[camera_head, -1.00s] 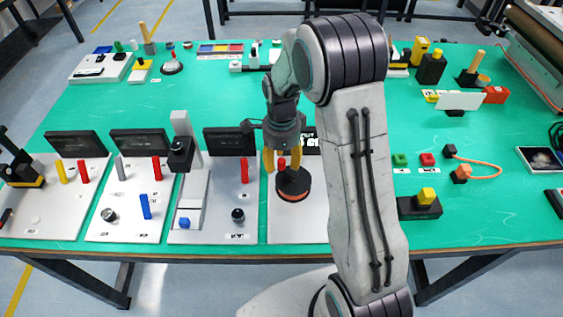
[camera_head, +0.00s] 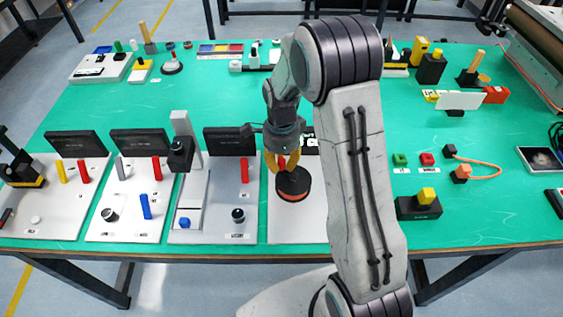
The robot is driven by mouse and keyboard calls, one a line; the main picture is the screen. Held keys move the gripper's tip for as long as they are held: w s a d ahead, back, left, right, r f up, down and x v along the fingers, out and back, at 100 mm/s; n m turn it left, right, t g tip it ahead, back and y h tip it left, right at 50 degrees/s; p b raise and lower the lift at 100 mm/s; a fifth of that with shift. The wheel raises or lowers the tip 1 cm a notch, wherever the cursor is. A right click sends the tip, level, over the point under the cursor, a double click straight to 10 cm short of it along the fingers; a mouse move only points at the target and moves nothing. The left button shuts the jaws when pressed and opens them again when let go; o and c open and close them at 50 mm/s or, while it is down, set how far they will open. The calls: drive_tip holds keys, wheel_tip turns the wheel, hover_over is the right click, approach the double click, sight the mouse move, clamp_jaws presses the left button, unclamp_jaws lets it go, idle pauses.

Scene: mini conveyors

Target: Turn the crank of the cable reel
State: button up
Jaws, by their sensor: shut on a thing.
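The cable reel (camera_head: 293,184) is a round black drum with an orange band. It stands on the white panel at the front middle of the green table. My gripper (camera_head: 284,166) points down at the reel's upper left edge. Its yellow fingers are shut on the reel's small red crank handle, which they now mostly hide. My arm covers the right part of this panel and its sign.
A white panel with a red lever (camera_head: 244,170) and a black knob (camera_head: 238,215) lies just left of the reel. A grey post (camera_head: 186,140) rises further left.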

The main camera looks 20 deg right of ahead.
clamp_jaws()
drive_tip(key=shift+s, duration=0.1)
